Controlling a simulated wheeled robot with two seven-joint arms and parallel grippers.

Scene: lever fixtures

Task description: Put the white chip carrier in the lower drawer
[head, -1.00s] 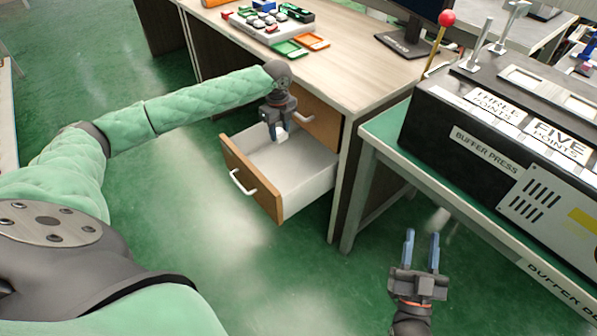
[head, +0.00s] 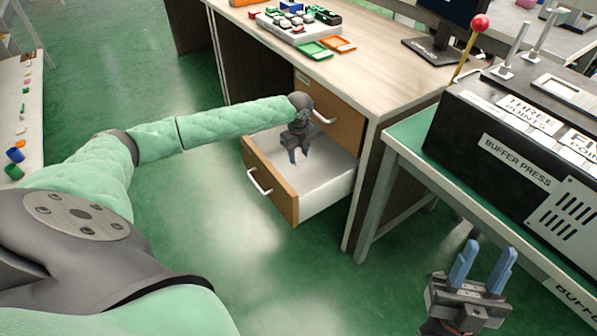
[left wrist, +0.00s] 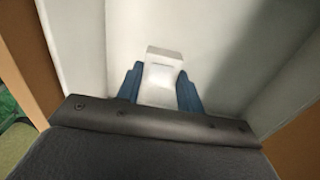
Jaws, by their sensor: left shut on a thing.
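The lower drawer (head: 276,190) is pulled out of the wooden desk, with a white inside and a metal handle. My left gripper (head: 297,157) reaches down into it from above. In the left wrist view my left gripper (left wrist: 159,82) is shut on the white chip carrier (left wrist: 164,70), which sits between the blue fingers over the drawer's white floor. I cannot tell whether the carrier touches the floor. In the head view the carrier is hard to make out against the white. My right gripper (head: 488,258) is open and empty at the lower right, over the floor.
The closed upper drawer (head: 330,112) is just above and behind my left gripper. Green and orange trays (head: 315,49) lie on the desk top. A black buffer press (head: 500,140) stands on a bench at the right. The drawer has bare floor space inside.

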